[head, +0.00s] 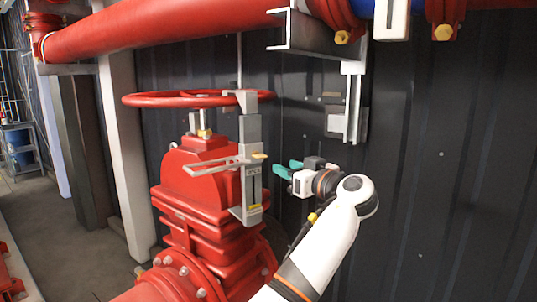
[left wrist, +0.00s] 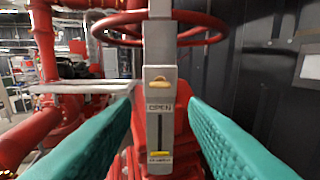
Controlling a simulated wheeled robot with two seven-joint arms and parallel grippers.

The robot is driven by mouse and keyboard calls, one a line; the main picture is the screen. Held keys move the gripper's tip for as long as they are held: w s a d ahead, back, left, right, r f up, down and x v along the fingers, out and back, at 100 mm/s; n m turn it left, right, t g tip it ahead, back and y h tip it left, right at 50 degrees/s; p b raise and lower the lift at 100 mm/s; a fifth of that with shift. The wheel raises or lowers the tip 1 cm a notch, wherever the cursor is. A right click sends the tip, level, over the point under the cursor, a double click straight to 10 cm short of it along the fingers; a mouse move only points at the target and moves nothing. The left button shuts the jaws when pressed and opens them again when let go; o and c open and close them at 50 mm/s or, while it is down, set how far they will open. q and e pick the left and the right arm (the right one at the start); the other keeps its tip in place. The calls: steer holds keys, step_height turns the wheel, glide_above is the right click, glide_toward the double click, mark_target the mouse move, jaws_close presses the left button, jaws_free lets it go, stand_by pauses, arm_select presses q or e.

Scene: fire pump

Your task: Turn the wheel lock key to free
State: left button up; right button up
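The red handwheel (head: 165,99) sits on top of the red valve. A grey wheel lock (head: 250,130) hooks over the wheel's rim and hangs down the valve's side. On the lock is a small yellow key (head: 259,156), above a slotted plate with a yellow mark at its bottom. In the left wrist view the key (left wrist: 158,84) sits just above the word OPEN; the lower label is too small to read surely. My left gripper (head: 287,169) has teal fingers, open and empty, pointing at the lock from its right. In the wrist view the fingers (left wrist: 158,115) flank the lock plate. My right gripper is not in view.
A flat grey bar (head: 207,168) sticks out left from the lock. A large red pipe (head: 170,30) runs overhead. A dark ribbed wall (head: 450,160) stands behind, with a grey bracket (head: 353,100) hanging down. Open floor lies far left.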

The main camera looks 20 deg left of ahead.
mark_target(263, 157)
arm_select(q)
steer(key=p+x, duration=0.4)
steer(key=x, duration=0.5)
steer(key=shift+w+a+r, duration=0.1)
steer(key=shift+w+a, duration=0.05)
steer(key=shift+w, duration=0.05)
steer(key=shift+w+a, duration=0.3)
steer(key=shift+a, duration=0.1)
steer(key=c, duration=0.7)
